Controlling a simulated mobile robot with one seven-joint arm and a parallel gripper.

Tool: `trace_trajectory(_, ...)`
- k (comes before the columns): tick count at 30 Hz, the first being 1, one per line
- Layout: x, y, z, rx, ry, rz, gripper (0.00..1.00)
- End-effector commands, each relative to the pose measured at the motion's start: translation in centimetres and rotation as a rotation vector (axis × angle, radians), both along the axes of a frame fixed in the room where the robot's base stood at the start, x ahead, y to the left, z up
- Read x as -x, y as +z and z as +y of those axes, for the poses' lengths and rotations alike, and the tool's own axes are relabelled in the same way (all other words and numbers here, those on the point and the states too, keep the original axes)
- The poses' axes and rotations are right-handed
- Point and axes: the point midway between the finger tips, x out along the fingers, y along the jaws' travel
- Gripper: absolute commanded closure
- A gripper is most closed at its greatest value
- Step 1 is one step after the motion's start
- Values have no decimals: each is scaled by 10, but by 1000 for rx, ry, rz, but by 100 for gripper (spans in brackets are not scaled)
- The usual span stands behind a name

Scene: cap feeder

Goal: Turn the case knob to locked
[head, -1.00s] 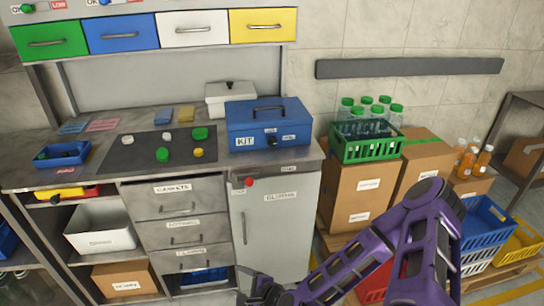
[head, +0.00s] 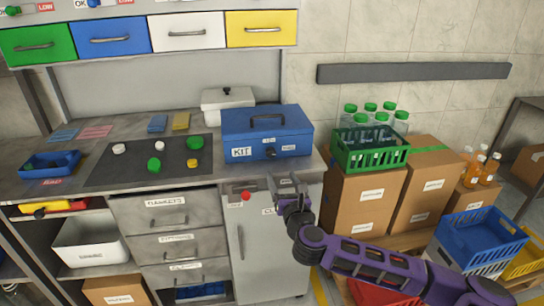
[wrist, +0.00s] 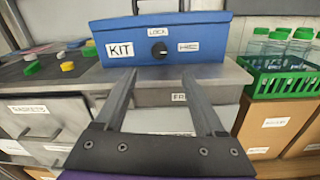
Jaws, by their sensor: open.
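The blue case (head: 240,128), marked KIT, stands closed at the right end of the counter, its dark handle on top. Its round black knob (head: 270,152) sits on the front face, between the KIT label and a smaller label. The wrist view shows the knob (wrist: 159,50) below a LOCK label (wrist: 159,32); the smaller label at its right is not clearly readable. I cannot tell exactly where the knob points. My gripper (head: 286,183) is open and empty, in front of the counter edge, below and apart from the knob. In the wrist view its fingers (wrist: 157,76) straddle the knob's line.
A dark mat (head: 130,168) with coloured caps lies left of the case. A white lidded box (head: 215,105) stands behind it. A green crate of bottles (head: 370,158) is to the right.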

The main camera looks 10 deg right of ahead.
Motion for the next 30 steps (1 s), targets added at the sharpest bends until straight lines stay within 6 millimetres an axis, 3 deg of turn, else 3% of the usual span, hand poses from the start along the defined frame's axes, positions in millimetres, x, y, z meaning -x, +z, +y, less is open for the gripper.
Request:
trace_trajectory(9,-71,-1,4,3,0,1,29)
trace_trajectory(15,-104,-1,6,3,1,1,29)
trace_trajectory(21,-119,0,6,2,1,1,29)
trace_trajectory(30,-121,0,6,2,1,1,29)
